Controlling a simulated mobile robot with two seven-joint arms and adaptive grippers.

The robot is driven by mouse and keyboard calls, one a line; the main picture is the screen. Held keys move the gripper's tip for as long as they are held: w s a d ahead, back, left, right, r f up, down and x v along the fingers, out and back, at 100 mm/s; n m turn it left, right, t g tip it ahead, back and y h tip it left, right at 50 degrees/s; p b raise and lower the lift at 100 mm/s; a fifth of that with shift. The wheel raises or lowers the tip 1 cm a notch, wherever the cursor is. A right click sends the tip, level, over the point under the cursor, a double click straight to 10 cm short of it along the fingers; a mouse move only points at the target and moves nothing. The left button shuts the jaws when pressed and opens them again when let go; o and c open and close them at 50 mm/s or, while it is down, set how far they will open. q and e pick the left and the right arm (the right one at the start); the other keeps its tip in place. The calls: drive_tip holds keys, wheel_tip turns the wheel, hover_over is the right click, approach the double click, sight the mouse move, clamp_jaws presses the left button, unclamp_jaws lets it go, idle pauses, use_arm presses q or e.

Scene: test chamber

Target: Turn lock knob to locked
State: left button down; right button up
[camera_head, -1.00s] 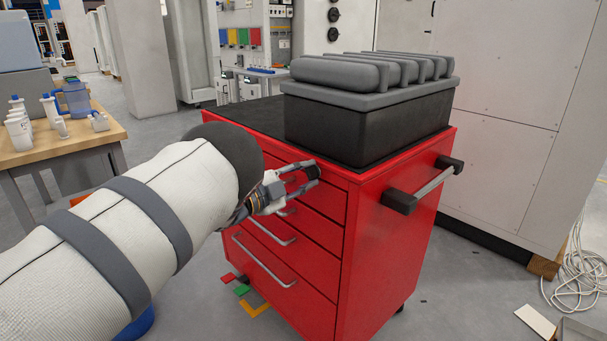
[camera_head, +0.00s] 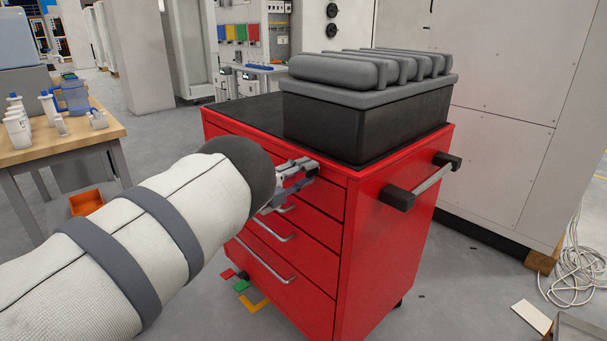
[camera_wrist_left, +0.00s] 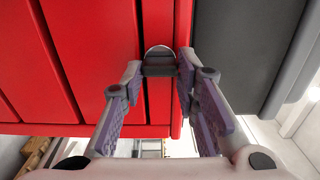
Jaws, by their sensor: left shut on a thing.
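The lock knob (camera_wrist_left: 160,66) shows in the left wrist view as a dark grip on a pale round base, on the red front of the tool cart (camera_head: 385,250), near the cart's top edge. My left gripper (camera_head: 307,169) reaches the upper right corner of the cart front. In the left wrist view its fingertips (camera_wrist_left: 160,78) lie on both sides of the knob and are shut on it. In the head view the gripper hides the knob. I cannot read any lock marking. My right gripper is not in view.
A black case (camera_head: 360,120) with grey rolls on its lid stands on the cart. A side handle (camera_head: 425,183) juts from the cart's right side, and drawer handles (camera_head: 272,230) from its front. A wooden bench (camera_head: 70,140) with bottles is at left. Cables (camera_head: 575,265) lie at right.

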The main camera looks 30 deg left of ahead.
use_arm(q)
drive_tip(key=shift+a, duration=0.1)
drive_tip(key=c, duration=1.2)
unclamp_jaws()
drive_tip(key=shift+c, duration=0.2)
drive_tip(key=v, duration=1.2)
